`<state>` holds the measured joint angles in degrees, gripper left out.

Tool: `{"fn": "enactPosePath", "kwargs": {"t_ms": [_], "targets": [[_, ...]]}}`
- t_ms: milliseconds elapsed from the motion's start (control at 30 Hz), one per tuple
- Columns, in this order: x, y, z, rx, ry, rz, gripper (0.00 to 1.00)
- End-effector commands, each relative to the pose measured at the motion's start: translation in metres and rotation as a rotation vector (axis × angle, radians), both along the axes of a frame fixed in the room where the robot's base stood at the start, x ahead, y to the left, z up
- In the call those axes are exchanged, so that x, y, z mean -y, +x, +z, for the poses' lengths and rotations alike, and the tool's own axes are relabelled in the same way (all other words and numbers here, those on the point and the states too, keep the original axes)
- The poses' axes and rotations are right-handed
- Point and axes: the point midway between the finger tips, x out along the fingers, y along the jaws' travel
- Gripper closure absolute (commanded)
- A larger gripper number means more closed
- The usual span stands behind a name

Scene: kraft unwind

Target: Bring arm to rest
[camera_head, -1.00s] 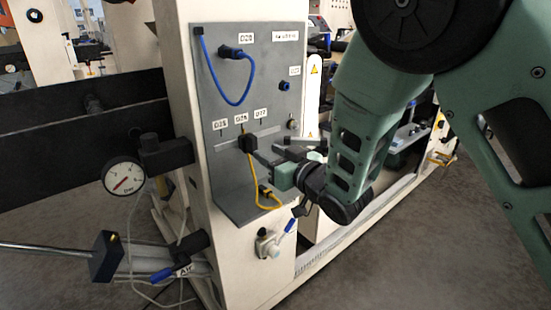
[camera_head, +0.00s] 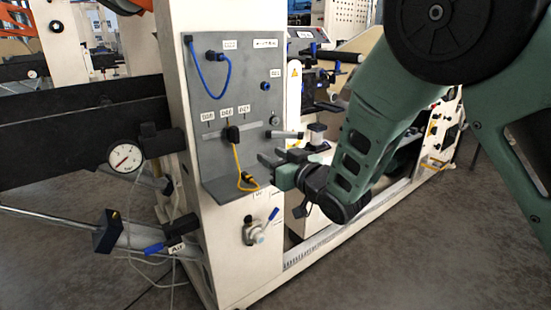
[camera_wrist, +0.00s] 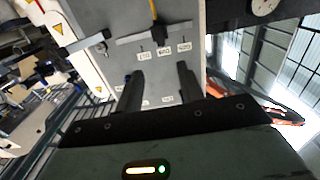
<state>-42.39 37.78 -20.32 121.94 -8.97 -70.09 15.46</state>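My gripper (camera_head: 274,159) is in front of the right part of the grey panel (camera_head: 210,150), with the arm reaching in from the upper right. In the wrist view its two dark fingers (camera_wrist: 159,84) stand apart with nothing between them. A black plug (camera_head: 232,134) with a yellow cable (camera_head: 237,160) sits on the panel to the left of the gripper, apart from the fingers. The cable's lower black end (camera_head: 248,181) rests near the panel's ledge. The yellow cable also shows at the top of the wrist view (camera_wrist: 154,12).
A blue cable (camera_head: 226,84) loops at the panel's top. A blue-handled valve (camera_head: 255,232) sits on the cream column below. A pressure gauge (camera_head: 125,157) and dark beam (camera_head: 80,125) are at left. Machine parts stand behind the arm; grey floor is open at lower right.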

Motion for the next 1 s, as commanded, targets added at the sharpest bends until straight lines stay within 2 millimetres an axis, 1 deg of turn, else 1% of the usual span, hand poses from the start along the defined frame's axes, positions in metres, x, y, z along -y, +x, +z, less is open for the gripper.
{"fn": "enactPosePath", "kwargs": {"t_ms": [167, 267, 367, 467, 567, 600, 667, 700, 767, 800, 867, 900, 967, 1000], "targets": [[0.000, 0.000, 0.000, 0.000, 0.000, 0.000, 0.62], [0.003, -0.003, -0.001, -0.044, -0.011, -0.020, 0.62], [0.008, -0.013, -0.008, -0.153, -0.048, -0.055, 0.62], [0.015, -0.038, -0.019, -0.315, -0.110, -0.085, 0.62], [0.020, -0.074, -0.030, -0.485, -0.191, -0.091, 0.62], [0.023, -0.092, -0.034, -0.552, -0.228, -0.087, 0.62], [0.028, -0.121, -0.039, -0.648, -0.290, -0.075, 0.62], [0.031, -0.141, -0.042, -0.711, -0.331, -0.065, 0.62], [0.038, -0.174, -0.045, -0.799, -0.401, -0.045, 0.62], [0.043, -0.195, -0.047, -0.856, -0.447, -0.032, 0.62], [0.052, -0.226, -0.048, -0.930, -0.518, -0.010, 0.62], [0.058, -0.246, -0.049, -0.975, -0.561, 0.002, 0.62], [0.068, -0.273, -0.050, -1.034, -0.626, 0.021, 0.62], [0.074, -0.289, -0.050, -1.072, -0.666, 0.032, 0.62]]}}
